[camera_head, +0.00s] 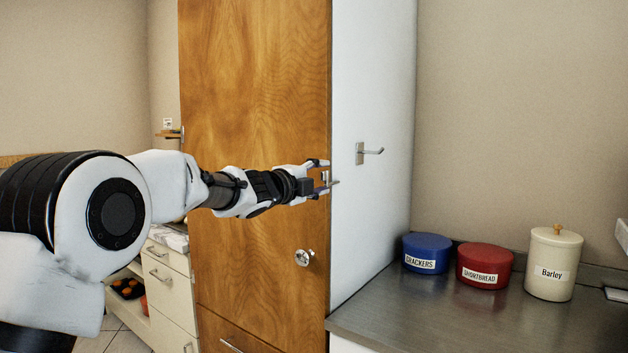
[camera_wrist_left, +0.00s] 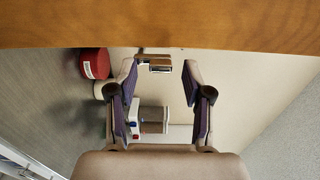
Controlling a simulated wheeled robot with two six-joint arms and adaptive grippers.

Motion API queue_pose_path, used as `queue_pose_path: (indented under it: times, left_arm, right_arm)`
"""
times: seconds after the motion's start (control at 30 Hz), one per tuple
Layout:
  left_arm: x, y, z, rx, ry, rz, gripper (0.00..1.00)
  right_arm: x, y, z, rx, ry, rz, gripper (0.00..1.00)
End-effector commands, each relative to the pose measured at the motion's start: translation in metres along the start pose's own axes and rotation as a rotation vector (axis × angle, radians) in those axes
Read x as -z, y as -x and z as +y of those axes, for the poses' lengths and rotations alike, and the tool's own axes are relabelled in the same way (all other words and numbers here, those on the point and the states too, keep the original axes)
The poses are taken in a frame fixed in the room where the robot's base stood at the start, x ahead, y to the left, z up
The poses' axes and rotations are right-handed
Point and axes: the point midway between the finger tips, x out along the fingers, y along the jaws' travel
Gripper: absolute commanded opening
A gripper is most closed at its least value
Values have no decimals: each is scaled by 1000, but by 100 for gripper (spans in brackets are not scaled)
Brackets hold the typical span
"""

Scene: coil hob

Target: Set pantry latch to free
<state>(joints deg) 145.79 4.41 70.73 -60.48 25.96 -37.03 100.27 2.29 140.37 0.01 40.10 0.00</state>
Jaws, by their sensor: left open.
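The pantry is a tall cabinet with a wooden door (camera_head: 255,110) and a white side panel (camera_head: 372,75). A small metal latch piece (camera_head: 325,177) shows at the door's right edge, partly hidden by my gripper. My left gripper (camera_head: 328,174) is open at that edge, with its fingers above and below the piece. In the left wrist view, a metal piece (camera_wrist_left: 158,64) shows between the open fingertips of my left gripper (camera_wrist_left: 160,70), just under the wooden door edge (camera_wrist_left: 160,25). I cannot tell whether the fingers touch it. My right gripper is not in view.
A round knob (camera_head: 304,257) sits lower on the door. A metal hook (camera_head: 368,152) sticks out from the white side panel. A blue tin (camera_head: 427,250), a red tin (camera_head: 484,264) and a cream canister (camera_head: 552,264) stand on the counter (camera_head: 440,320) at the right.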

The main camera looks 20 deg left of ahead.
Motion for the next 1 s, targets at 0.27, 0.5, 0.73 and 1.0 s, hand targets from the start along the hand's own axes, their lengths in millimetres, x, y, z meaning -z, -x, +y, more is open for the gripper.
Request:
queue_pose_path:
  times: [0.27,0.5,0.73,1.0]
  left_arm:
    - [-1,51,-1,0,4,-1,50]
    - [-1,106,-1,2,3,-1,50]
    - [0,119,1,0,-1,0,50]
    - [0,118,1,-1,-1,0,50]
  right_arm:
    - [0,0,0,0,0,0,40]
    - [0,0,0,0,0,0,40]
    - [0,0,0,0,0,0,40]
    - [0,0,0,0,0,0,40]
